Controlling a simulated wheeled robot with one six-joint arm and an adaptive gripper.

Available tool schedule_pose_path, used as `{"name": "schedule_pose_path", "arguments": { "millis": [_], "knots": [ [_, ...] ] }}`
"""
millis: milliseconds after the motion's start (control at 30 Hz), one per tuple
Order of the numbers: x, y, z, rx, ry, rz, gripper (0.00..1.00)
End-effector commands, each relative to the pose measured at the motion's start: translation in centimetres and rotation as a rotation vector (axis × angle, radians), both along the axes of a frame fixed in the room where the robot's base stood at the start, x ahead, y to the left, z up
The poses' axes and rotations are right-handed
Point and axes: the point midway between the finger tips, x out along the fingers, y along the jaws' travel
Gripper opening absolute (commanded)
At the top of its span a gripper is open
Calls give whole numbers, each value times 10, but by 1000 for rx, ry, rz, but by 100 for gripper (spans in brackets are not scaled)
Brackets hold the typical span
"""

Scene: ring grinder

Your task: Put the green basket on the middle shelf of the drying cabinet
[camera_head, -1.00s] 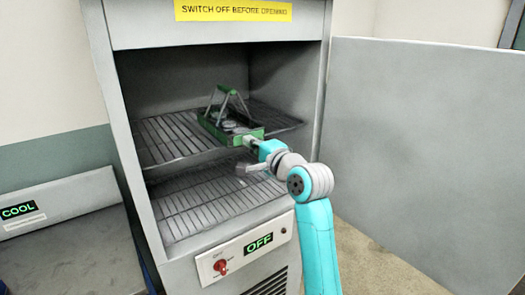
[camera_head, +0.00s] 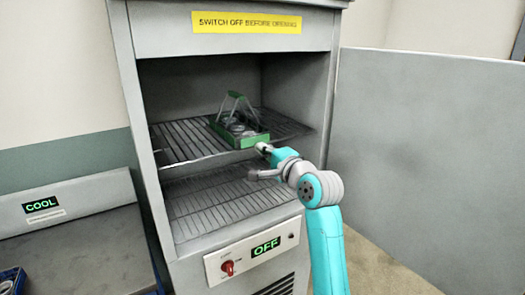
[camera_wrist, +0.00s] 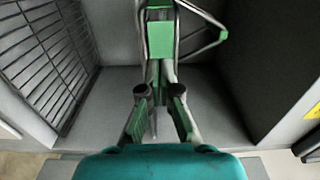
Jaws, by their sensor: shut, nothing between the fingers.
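The green basket (camera_head: 240,138) stands upright on the upper of the two visible wire racks in the drying cabinet (camera_head: 300,90). It holds several small grey round parts, and its green handle is raised. My gripper (camera_head: 261,147) is just in front of the basket's near end, with a small gap. In the wrist view the fingers of my gripper (camera_wrist: 158,82) are shut and empty. Beyond them is the green end of the basket (camera_wrist: 162,42). The exact gap is hard to judge there.
The cabinet door (camera_head: 430,150) stands wide open at the right. The lower rack (camera_head: 225,200) is empty. The switch panel (camera_head: 252,250) reads OFF. At the left is a grey bench (camera_head: 85,255) with a COOL sign (camera_head: 41,205) and a blue container (camera_head: 12,282).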

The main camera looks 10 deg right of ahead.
Motion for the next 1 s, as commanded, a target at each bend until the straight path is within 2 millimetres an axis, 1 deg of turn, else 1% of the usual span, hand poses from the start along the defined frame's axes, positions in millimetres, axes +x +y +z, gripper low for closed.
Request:
{"name": "schedule_pose_path", "arguments": {
  "millis": [33, 267, 600, 700, 833, 1000],
  "knots": [
    [0, -1, 0, 0, 0, 0, 0],
    [-25, -9, 0, 0, -1, 0, 0],
    [-74, -25, 0, 0, -1, -1, 0],
    [-85, -29, 0, 0, -1, 0, 0],
    [-93, -31, 0, 0, 0, 0, 0],
    [-95, -32, 0, 0, -1, 0, 0]
  ]
}}
